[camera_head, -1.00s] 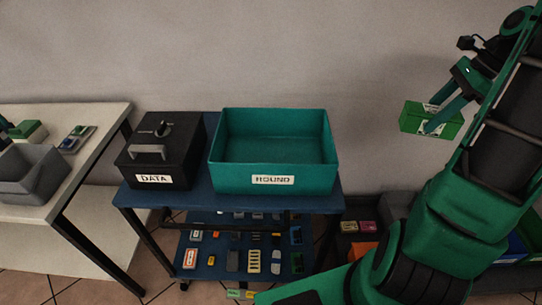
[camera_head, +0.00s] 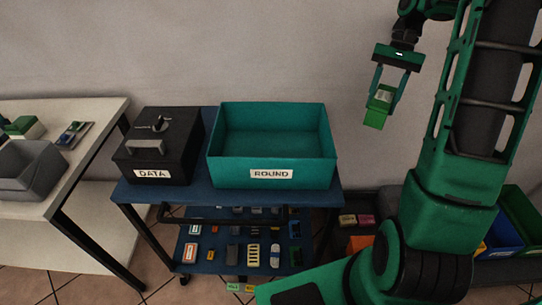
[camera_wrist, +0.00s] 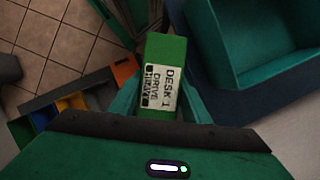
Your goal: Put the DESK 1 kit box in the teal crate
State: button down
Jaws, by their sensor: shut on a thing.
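My gripper (camera_head: 383,97) is shut on a green box (camera_head: 376,115), held in the air to the right of and above the teal crate. In the wrist view the green box (camera_wrist: 166,58) has a white label reading "DESK 1 DRIVE" with a further line that is hard to read. The teal crate (camera_head: 270,177) stands on the blue cart top, labelled "ROUND". It looks empty. In the wrist view the teal crate (camera_wrist: 215,60) is at the upper right, apart from the box.
A black box (camera_head: 152,174) labelled "DATA" stands left of the crate on the blue cart (camera_head: 220,200). The cart's lower shelf holds several small items. A white table (camera_head: 98,125) with a grey bin (camera_head: 28,172) is at left. Coloured bins (camera_head: 520,215) are at the lower right.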

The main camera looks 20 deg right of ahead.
jog(key=w+a+n+g+h, duration=0.1)
jog(key=w+a+n+h, duration=0.3)
jog(key=a+n, duration=0.5)
jog(key=n+h, duration=0.2)
jog(key=n, duration=0.6)
send_over(296, 156)
jog(key=w+d, duration=0.4)
jog(key=s+a+f+n+t+h, duration=0.2)
jog(key=s+a+f+n+t, duration=0.1)
jog(key=s+a+n, duration=0.5)
jog(key=shift+m, duration=0.6)
jog(key=x, duration=0.6)
jog(key=shift+s+a, duration=0.2)
jog(key=shift+a, duration=0.1)
jog(key=shift+f, duration=2.15)
jog(key=c, duration=1)
grip_release()
